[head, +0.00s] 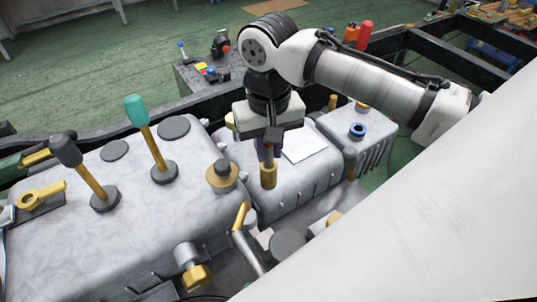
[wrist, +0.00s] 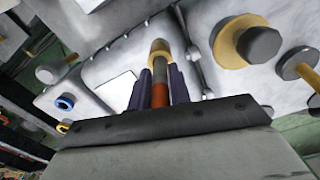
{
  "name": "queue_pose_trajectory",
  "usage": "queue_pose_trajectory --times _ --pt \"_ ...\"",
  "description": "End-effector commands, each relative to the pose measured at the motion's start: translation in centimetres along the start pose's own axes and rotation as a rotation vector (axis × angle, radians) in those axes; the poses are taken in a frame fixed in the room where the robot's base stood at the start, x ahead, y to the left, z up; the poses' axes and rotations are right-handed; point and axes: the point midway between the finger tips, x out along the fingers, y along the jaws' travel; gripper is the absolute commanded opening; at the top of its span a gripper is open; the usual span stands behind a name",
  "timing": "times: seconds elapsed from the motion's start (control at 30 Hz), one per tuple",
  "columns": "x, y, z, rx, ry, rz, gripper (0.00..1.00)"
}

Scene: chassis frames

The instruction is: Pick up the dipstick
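My gripper (head: 268,155) points down over the grey engine block, with its purple fingers just above a brass tube (head: 268,177). In the wrist view, the fingers of my gripper (wrist: 160,88) stand on both sides of a thin upright piece with an orange-red part and a grey part, which I take to be the dipstick (wrist: 159,95). No clear gap shows between it and the fingers, so they look shut on it. Its far end meets the brass tube (wrist: 159,52), and it looks still seated there. In the head view the fingers mostly hide the dipstick.
A green-topped lever (head: 137,110) and a dark-topped lever (head: 66,150) rise at the left. A brass-and-black cap (head: 222,175) stands close left of my gripper. A blue ring (head: 357,130) sits on the block at right. A white panel (head: 430,230) fills the lower right.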

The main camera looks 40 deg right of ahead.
Motion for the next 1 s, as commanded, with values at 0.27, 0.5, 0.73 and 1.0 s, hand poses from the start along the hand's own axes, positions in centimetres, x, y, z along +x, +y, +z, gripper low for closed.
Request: queue_pose_trajectory --times 0.27,0.5,0.73,1.0 --pt "0.0 0.0 0.0 0.000 0.000 0.000 0.00" --pt "-0.2 0.0 0.0 0.000 0.000 0.000 0.00" --pt "-1.8 0.0 0.0 -0.001 0.000 -0.001 0.00" --pt "-5.2 0.0 0.0 -0.001 0.001 -0.001 0.00"
